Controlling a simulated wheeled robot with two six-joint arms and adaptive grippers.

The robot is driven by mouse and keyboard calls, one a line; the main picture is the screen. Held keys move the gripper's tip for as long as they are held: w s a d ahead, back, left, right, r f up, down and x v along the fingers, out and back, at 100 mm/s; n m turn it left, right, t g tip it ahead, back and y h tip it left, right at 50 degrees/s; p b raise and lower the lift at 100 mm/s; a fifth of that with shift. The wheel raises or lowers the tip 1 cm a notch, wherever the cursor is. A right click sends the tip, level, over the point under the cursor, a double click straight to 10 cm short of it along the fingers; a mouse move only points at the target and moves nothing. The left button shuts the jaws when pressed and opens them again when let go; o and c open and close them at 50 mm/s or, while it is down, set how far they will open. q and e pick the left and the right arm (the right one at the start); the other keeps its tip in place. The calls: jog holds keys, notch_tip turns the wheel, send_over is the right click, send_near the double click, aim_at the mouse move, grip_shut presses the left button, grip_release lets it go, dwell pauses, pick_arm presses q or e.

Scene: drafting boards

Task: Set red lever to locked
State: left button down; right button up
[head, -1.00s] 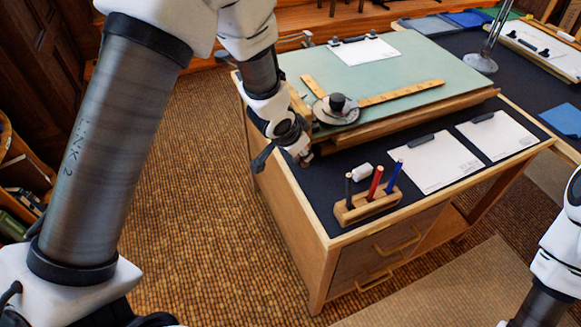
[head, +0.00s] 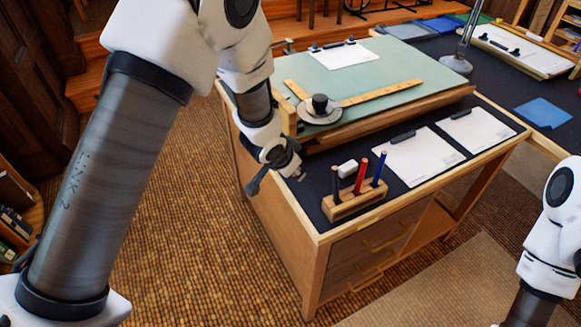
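No red lever shows in the head view; it may be hidden behind my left arm. A green drafting board (head: 400,88) lies raised on the wooden desk, with a wooden edge piece (head: 289,121) at its near left corner. My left gripper (head: 291,171) is over the desk's left edge, just in front of that corner. It points down and to the right, and nothing is visibly held in it.
A wooden pen holder (head: 345,207) with upright pens and a white eraser (head: 347,168) stand right of my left gripper. A round black-and-grey object (head: 320,108) and a wooden L-shaped ruler (head: 382,93) lie on the board. White sheets (head: 418,157) lie on the desk's right side.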

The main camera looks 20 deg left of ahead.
pick_arm(q)
jog(key=shift+s+f, duration=0.6)
jog(key=shift+f, duration=0.2)
pick_arm(e)
jog(key=shift+f, duration=0.2)
pick_arm(q)
jog(key=c, duration=1.2)
grip_release()
jog(key=o, duration=0.4)
jog(key=shift+d, duration=0.3)
jog(key=shift+c, duration=0.2)
jog(key=shift+w+d+g, duration=0.2)
jog(key=shift+d+g, duration=0.05)
jog(key=shift+g, duration=0.05)
jog(key=shift+a, duration=0.25)
jog(key=shift+w+r, duration=0.1)
pick_arm(e)
jog(key=shift+d, duration=0.2)
pick_arm(q)
jog(key=shift+r, duration=0.1)
